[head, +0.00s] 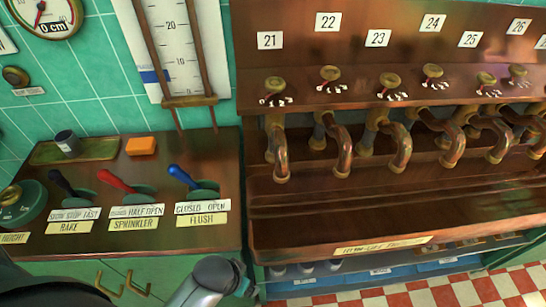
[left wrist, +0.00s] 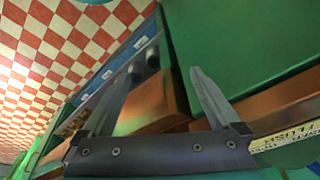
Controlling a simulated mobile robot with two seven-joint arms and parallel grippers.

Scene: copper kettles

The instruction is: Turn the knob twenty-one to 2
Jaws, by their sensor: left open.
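Knob twenty-one (head: 274,84) is a small brass knob at the left end of a row on the wooden panel, below the white label 21 (head: 269,40). Small white marks (head: 276,101) sit beneath it, too small to read, so I cannot tell its setting. A copper spout (head: 278,150) hangs under it. My left arm shows at the bottom of the head view, its fingers not visible there. In the left wrist view my left gripper (left wrist: 162,72) is open and empty, apart from the knob. My right gripper is not in view.
Knobs 22 (head: 329,73) and 23 (head: 390,80) stand to the right, with more knobs and spouts beyond. A wooden trough (head: 330,215) lies below. A cabinet left of it carries black, red (head: 115,180) and blue (head: 180,175) levers and an orange block (head: 141,146).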

